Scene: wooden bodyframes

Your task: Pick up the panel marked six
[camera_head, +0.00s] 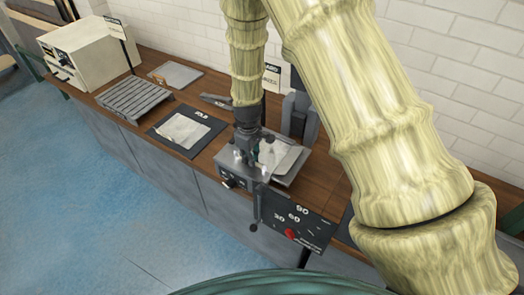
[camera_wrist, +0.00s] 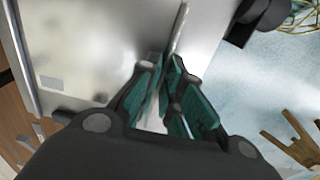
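No panel with a readable six shows. A pale sheet (camera_head: 184,131) lies on a dark mat (camera_head: 165,133) marked "FOLD". Another grey sheet (camera_head: 287,163) lies at the metal bench machine, partly hidden by my gripper. A flat grey plate (camera_head: 177,75) lies farther back on the bench. My gripper (camera_head: 244,156) points down at the machine's top. In the wrist view the teal-padded fingers of my gripper (camera_wrist: 170,68) are close together, over a shiny metal surface (camera_wrist: 85,45). A thin bright edge runs up from the fingertips; whether they pinch it is unclear.
The machine (camera_head: 229,181) has a dark board (camera_head: 297,219) with 30, 60, 90 and a red knob in front. A slatted grey rack (camera_head: 135,98) and a cream box (camera_head: 85,55) stand on the left of the wooden bench. The blue floor (camera_head: 70,180) is clear.

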